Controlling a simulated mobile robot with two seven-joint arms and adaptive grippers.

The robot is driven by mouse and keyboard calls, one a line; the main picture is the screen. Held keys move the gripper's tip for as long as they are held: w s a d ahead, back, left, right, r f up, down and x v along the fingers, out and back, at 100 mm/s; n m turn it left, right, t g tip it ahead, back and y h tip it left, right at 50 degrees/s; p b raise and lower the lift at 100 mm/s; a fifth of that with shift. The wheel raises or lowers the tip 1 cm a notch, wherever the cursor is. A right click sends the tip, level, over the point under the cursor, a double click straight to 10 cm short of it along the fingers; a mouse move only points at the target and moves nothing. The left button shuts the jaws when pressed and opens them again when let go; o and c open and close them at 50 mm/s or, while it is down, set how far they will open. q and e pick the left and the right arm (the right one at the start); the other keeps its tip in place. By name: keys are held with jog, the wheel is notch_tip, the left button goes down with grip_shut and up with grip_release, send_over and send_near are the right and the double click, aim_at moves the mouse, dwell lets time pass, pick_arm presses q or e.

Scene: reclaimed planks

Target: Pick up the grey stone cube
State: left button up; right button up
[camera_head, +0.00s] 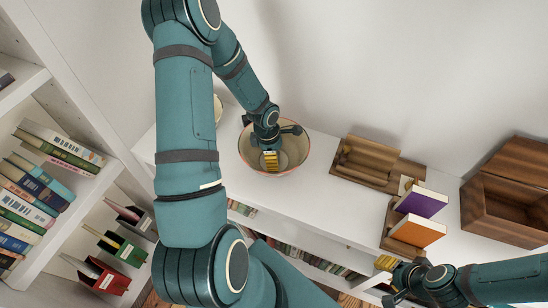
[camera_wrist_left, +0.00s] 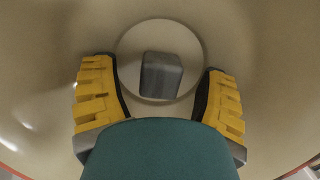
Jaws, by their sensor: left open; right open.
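The grey stone cube (camera_wrist_left: 161,75) lies at the bottom of a round bowl (camera_wrist_left: 45,60), seen in the left wrist view. In the head view the bowl (camera_head: 298,152) stands on the white shelf top, and I cannot make out the cube there, behind my gripper. My left gripper (camera_head: 270,160) reaches down into the bowl. In the left wrist view its yellow-padded fingers (camera_wrist_left: 160,85) are open, one on each side of the cube, with gaps between. My right gripper (camera_head: 386,280) is open and empty near the front edge of the shelf top.
A wooden tray-like piece (camera_head: 365,160) lies right of the bowl. A purple book (camera_head: 422,202) and an orange book (camera_head: 418,230) stand in a wooden holder. A brown wooden box (camera_head: 505,205) is at far right. A bookcase (camera_head: 60,240) stands at left.

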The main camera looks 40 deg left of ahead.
pick_arm(q)
grip_shut()
